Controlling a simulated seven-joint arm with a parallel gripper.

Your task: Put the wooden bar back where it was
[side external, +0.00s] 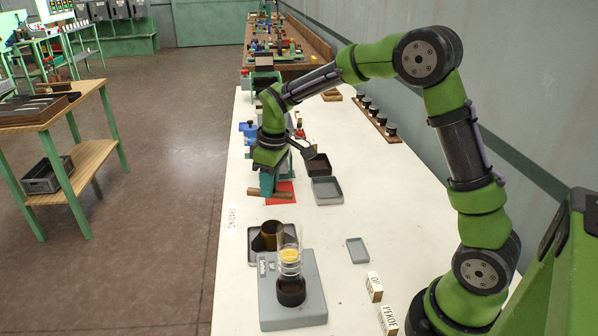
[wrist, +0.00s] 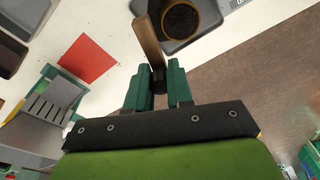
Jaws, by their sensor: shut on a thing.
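The wooden bar (side external: 284,195) is a short brown stick held crosswise in my gripper (side external: 267,184), close to the red square on the white table. In the wrist view my gripper (wrist: 160,84) has its teal fingers closed around one end of the wooden bar (wrist: 148,38), and the bar sticks out past the fingertips. The gripped end is partly hidden between the fingers. In the side view I cannot tell whether the bar touches the table.
A red square (wrist: 88,60) lies flat near the bar. A grey device (side external: 312,291) holds a clear cylinder with yellow inside. Small trays (side external: 327,191) lie right of my gripper. Blocks reading PEKOE (side external: 388,320) stand near my base.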

